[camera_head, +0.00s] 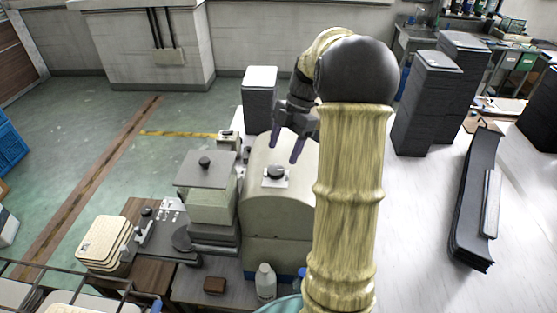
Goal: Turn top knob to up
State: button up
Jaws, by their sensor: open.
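My gripper (284,146) hangs with two dark fingers pointing down, spread apart and empty. It is above a cream, round-topped housing (276,218). A black knob (276,171) on a small white plate sits on the housing, just below and slightly left of the fingertips in the picture. The fingers look apart from this knob. I cannot tell which knob is the top one, nor which way either knob is turned. My arm hides the housing's right side.
A lever unit (146,226) and stacked cream trays (103,243) stand at the lower left. A white bottle (265,282) stands in front of the housing. Dark stacks (428,103) stand on the white table (415,215) at right. Green floor is open at left.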

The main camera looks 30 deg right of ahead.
aim_at(276, 169)
jog(key=p+x, duration=0.1)
jog(key=x, duration=0.4)
jog(key=shift+f, duration=0.2)
jog(key=shift+a, duration=0.1)
jog(key=c, duration=1)
